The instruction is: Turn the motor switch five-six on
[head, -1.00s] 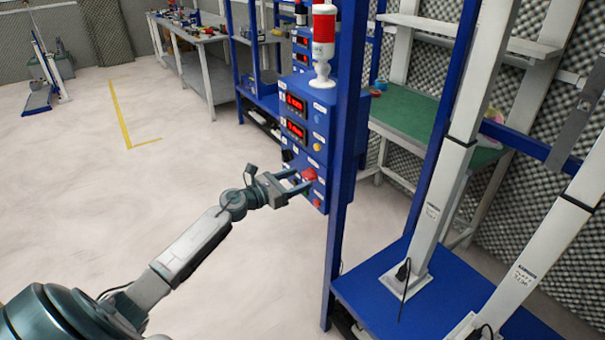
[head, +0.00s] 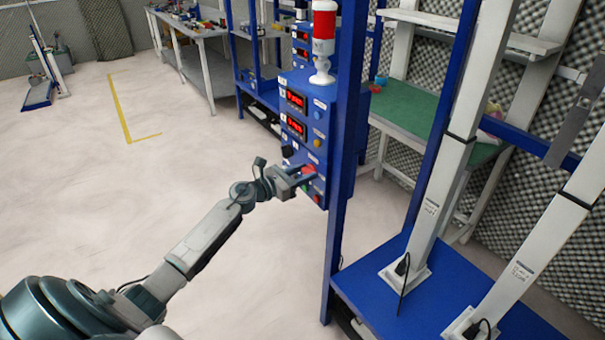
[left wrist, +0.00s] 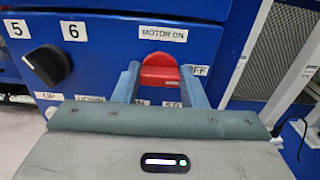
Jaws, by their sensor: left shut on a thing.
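The blue control box (head: 317,92) stands on a blue post in the head view. Its red motor switch (left wrist: 160,76) sits below a "MOTOR ON" label in the left wrist view, with an "OFF" label to its right. The labels "5" and "6" (left wrist: 73,31) are at the upper left of the panel. My left gripper (head: 306,174) has its fingers on both sides of the red switch (head: 308,168) and is shut on it. The fingers and gripper body hide the switch's lower part and some labels. I cannot tell the switch's exact angle. My right gripper is not in view.
A black knob (left wrist: 47,66) is left of the red switch. The box also carries red displays (head: 294,98) and a red-and-white beacon (head: 324,30) on top. A blue-based frame (head: 385,285) stands to the right. The floor (head: 110,190) to the left is clear.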

